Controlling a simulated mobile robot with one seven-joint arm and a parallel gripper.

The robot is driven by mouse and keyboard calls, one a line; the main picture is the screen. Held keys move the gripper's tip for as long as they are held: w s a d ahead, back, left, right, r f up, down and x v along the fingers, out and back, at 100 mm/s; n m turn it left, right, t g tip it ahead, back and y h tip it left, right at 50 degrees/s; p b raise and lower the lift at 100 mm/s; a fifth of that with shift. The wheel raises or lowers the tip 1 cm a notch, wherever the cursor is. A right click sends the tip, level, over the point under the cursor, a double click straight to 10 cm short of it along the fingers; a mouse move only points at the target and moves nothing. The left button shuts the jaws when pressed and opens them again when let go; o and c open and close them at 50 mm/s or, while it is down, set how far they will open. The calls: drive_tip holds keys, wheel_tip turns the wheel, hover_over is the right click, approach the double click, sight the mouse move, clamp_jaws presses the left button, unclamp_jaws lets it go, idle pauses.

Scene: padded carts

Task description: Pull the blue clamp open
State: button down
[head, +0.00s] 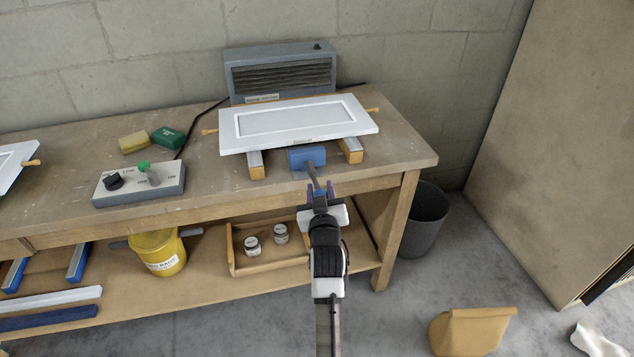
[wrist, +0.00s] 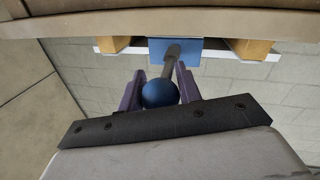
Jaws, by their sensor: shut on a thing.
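The blue clamp (head: 306,157) sits at the front edge of the workbench, under the near edge of a white panel. Its grey lever (head: 312,175) sticks out toward me, and in the wrist view the lever (wrist: 172,62) ends in a dark blue ball knob (wrist: 160,93). My gripper (head: 319,191) is in front of the bench edge. In the wrist view its purple fingers (wrist: 158,88) stand on either side of the knob, shut on it. The clamp's blue body (wrist: 187,50) shows beyond the lever. The head view hides the knob behind my gripper.
The white panel (head: 290,122) rests on wood-ended supports (head: 255,172). A grey control box (head: 138,186) and a grey heater (head: 281,70) stand on the workbench (head: 400,150). A dark bin (head: 424,222) and a paper bag (head: 470,330) stand on the floor to the right.

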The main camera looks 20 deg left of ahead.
drive_tip(key=v, duration=0.4)
drive_tip(key=shift+w+d+f, duration=0.15)
drive_tip(key=shift+d+f, duration=0.05)
drive_tip(key=shift+d, duration=0.15)
drive_tip(key=c, duration=1.3)
unclamp_jaws()
drive_tip(key=o, duration=0.3)
drive_tip(key=shift+d+r, duration=0.1)
drive_tip(key=shift+r, duration=0.05)
